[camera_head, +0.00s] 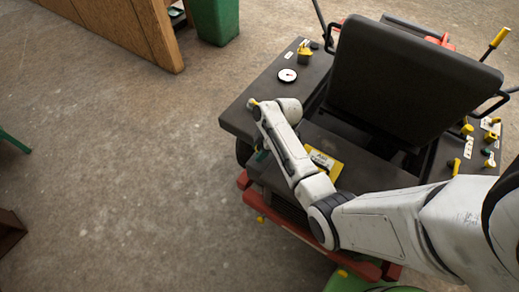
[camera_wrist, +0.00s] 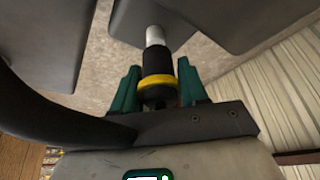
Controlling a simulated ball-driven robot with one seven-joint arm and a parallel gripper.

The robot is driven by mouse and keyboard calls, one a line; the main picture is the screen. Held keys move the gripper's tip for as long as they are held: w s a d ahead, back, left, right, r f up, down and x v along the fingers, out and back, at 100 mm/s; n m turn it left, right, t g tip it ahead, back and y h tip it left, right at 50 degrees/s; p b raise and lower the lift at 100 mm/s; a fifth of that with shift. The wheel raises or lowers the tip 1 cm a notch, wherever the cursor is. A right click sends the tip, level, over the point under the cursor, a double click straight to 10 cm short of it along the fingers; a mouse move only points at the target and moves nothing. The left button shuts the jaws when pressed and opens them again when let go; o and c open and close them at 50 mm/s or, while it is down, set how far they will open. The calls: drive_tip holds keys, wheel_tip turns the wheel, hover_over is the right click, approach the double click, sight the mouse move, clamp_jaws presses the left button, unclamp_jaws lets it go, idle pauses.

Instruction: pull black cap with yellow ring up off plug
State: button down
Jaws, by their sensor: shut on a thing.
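The black cap (camera_wrist: 157,62) with its yellow ring (camera_wrist: 157,84) is in the middle of the wrist view, between the green fingers of my gripper (camera_wrist: 157,82). My gripper is shut on the cap. A pale, metallic cylindrical tip (camera_wrist: 155,35) sticks out beyond the black body, in line with it; I cannot tell if it is the plug. In the head view my arm reaches over the left side of the dark machine deck (camera_head: 240,118). The cap cannot be made out there, and my wrist covers most of the gripper.
The mower's black seat (camera_head: 385,80) stands right of my wrist. A yellow label plate (camera_head: 325,165) lies beside my forearm. A round white gauge (camera_head: 287,75) is on the deck behind. A green bin (camera_head: 214,20) stands at the back. Bare concrete floor lies to the left.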

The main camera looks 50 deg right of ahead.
drive_tip(key=c, duration=0.9)
unclamp_jaws()
drive_tip(key=shift+w+a+r, duration=0.15)
drive_tip(key=shift+w+r, duration=0.05)
drive_tip(key=shift+r, duration=0.15)
drive_tip(key=shift+o, duration=0.6)
drive_tip(key=shift+s+f, duration=0.1)
drive_tip(key=shift+f, duration=0.05)
drive_tip(key=v, duration=1)
drive_tip(key=shift+r, duration=0.35)
drive_tip(key=s+a+r+m+g+h, duration=0.2)
drive_tip(key=s+a+m, duration=0.8)
drive_tip(key=s+a, duration=0.5)
drive_tip(key=s+h, duration=0.1)
drive_tip(key=s, duration=0.2)
